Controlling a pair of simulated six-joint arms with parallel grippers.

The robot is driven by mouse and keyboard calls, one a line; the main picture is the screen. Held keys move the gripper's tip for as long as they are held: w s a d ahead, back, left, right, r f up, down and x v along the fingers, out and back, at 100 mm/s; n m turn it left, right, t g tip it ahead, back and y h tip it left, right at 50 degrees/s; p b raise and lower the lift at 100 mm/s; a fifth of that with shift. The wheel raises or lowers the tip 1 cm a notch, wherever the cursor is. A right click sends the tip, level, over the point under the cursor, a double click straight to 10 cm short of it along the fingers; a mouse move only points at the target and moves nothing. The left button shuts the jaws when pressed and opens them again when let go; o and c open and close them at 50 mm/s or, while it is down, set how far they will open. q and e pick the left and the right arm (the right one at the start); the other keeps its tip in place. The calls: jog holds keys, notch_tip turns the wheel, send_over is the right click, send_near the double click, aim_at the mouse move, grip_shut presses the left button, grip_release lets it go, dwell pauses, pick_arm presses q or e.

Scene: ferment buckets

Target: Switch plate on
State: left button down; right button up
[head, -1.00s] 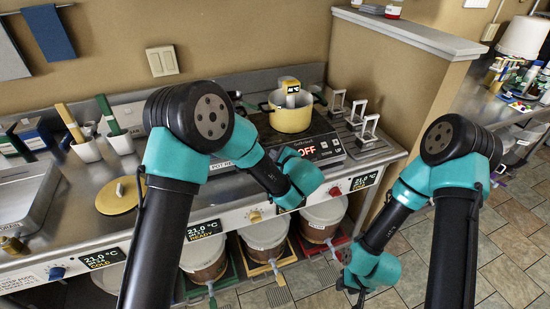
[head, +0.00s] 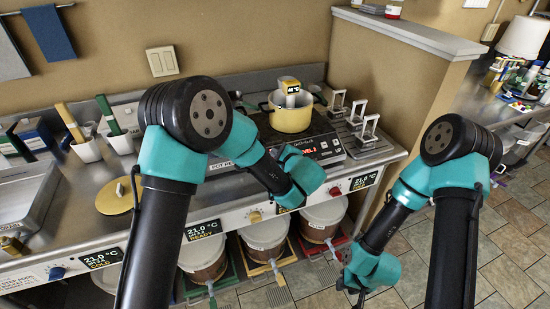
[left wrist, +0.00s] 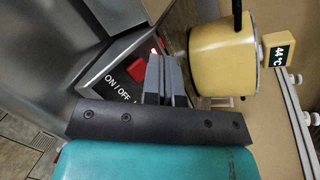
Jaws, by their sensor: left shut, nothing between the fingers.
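The black hot plate (head: 325,138) stands on the steel counter with a yellow pot (head: 291,117) on it. Its display (head: 308,149) shows red characters that I cannot read clearly. In the left wrist view, the red button (left wrist: 137,70) sits beside the "ON / OFF" label (left wrist: 117,85) on the plate's front. My left gripper (left wrist: 165,78) is shut and empty, its fingertips close beside the red button; I cannot tell whether they touch. In the head view its fingers are hidden behind my arm. My right gripper (head: 354,288) hangs low at the right, away from the plate, its fingers unclear.
The yellow pot (left wrist: 222,60) is close to my left fingers, with a thermometer (left wrist: 279,50) on its side. Metal brackets (head: 364,125) stand right of the plate. Several buckets (head: 323,217) sit under the counter. A yellow disc (head: 117,197) lies at the left.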

pick_arm(q)
notch_tip(320, 180, up, 5)
jog(key=s+d, duration=0.1)
jog(key=s, duration=0.1)
jog(key=shift+s, duration=0.4)
jog(key=shift+r, duration=0.1)
dwell(0.7)
